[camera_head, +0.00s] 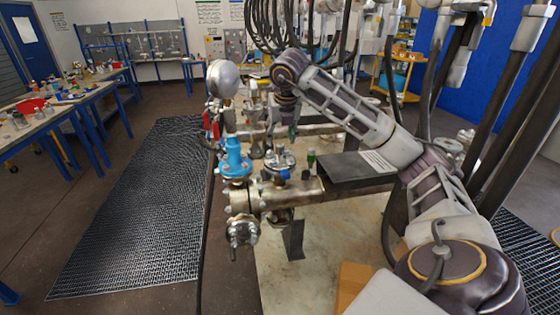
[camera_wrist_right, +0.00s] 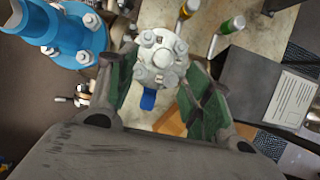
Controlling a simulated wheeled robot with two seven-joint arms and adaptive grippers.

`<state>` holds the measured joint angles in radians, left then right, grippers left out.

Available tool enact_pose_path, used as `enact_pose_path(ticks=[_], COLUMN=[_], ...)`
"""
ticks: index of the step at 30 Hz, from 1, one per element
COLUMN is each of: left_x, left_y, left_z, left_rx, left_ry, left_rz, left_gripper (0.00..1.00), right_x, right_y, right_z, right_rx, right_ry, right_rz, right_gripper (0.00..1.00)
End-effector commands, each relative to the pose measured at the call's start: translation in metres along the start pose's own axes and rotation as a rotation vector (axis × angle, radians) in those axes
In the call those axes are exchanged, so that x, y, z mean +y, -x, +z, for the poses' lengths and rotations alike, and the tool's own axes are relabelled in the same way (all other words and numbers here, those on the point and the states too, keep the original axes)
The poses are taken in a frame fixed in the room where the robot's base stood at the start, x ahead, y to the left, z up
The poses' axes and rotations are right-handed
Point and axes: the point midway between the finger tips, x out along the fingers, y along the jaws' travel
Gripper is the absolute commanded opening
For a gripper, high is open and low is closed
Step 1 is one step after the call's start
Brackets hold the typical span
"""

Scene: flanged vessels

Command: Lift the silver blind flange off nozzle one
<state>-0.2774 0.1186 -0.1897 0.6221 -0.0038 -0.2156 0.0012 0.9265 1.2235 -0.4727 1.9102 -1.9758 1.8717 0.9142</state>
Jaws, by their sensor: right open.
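The silver blind flange (camera_head: 280,160) is a round, bolted disc on top of a nozzle of the metal pipework, right of a blue flanged fitting (camera_head: 235,160). It also shows in the right wrist view (camera_wrist_right: 160,56), with several bolts around a raised centre. My right gripper (camera_head: 291,128) hangs above the flange, pointing down. In the wrist view its two green-padded fingers (camera_wrist_right: 162,68) are spread, with the flange framed between and beyond them. They hold nothing, and I cannot tell the exact height gap. My left gripper is not in view.
The blue fitting (camera_wrist_right: 72,35) stands close to the left finger. Green-tipped (camera_wrist_right: 232,24) and yellow-tipped (camera_wrist_right: 189,9) handles lie beyond the flange. A dark plate with a paper label (camera_head: 355,168) is at the right. A grated floor strip (camera_head: 130,210) lies left.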

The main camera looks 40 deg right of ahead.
Motion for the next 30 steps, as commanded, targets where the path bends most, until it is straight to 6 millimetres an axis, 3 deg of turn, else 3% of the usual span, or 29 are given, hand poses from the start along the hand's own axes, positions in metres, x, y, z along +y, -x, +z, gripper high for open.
enact_pose_path(ticks=[10,20,30], left_x=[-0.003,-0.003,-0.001], left_y=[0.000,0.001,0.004], left_z=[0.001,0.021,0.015], left_rx=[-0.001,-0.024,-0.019], left_ry=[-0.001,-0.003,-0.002], left_rz=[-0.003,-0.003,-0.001], left_gripper=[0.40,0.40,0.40], right_x=[0.000,-0.001,-0.004], right_y=[-0.016,-0.018,-0.048], right_z=[0.000,0.000,0.002], right_rx=[0.000,0.001,0.003], right_ry=[0.001,0.000,0.000], right_rz=[0.000,0.000,-0.002], right_gripper=[0.51,0.51,0.51])
